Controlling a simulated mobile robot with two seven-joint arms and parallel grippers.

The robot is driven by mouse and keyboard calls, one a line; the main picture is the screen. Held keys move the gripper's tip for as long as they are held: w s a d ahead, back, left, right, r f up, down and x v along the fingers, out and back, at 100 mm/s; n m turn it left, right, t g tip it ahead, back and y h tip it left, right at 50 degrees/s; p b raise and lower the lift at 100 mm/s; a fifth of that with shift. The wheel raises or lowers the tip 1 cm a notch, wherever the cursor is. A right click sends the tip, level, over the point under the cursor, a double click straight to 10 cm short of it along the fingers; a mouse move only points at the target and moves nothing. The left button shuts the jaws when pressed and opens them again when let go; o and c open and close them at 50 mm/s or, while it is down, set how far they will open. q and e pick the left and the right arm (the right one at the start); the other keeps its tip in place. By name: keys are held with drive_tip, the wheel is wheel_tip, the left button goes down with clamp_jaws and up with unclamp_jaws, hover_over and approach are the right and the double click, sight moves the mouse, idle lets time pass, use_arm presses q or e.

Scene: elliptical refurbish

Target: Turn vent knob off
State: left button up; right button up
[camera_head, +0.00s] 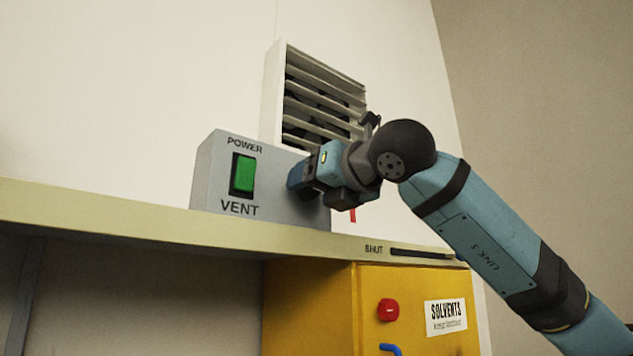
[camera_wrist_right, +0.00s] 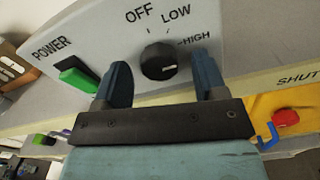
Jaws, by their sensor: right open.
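The vent box (camera_head: 208,180) is grey, with a green power switch (camera_head: 243,174) and the word VENT on its front. In the right wrist view the black round vent knob (camera_wrist_right: 160,60) sits below the labels OFF, LOW and HIGH. A pale mark shows on its lower right, but I cannot tell the exact setting. My right gripper (camera_wrist_right: 163,78) is open, its blue fingers on either side of the knob with gaps to it. In the head view my right gripper (camera_head: 303,180) is at the box's right part and hides the knob. My left gripper is not in view.
The box stands on a pale shelf (camera_head: 120,217). A louvred vent (camera_head: 320,95) is on the wall behind. Below the shelf is a yellow solvents cabinet (camera_head: 310,300) with a red knob (camera_head: 388,310) and a blue handle (camera_head: 391,348). The shelf left of the box is clear.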

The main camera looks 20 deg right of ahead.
drive_tip(key=shift+c, duration=0.2)
drive_tip(key=c, duration=0.9)
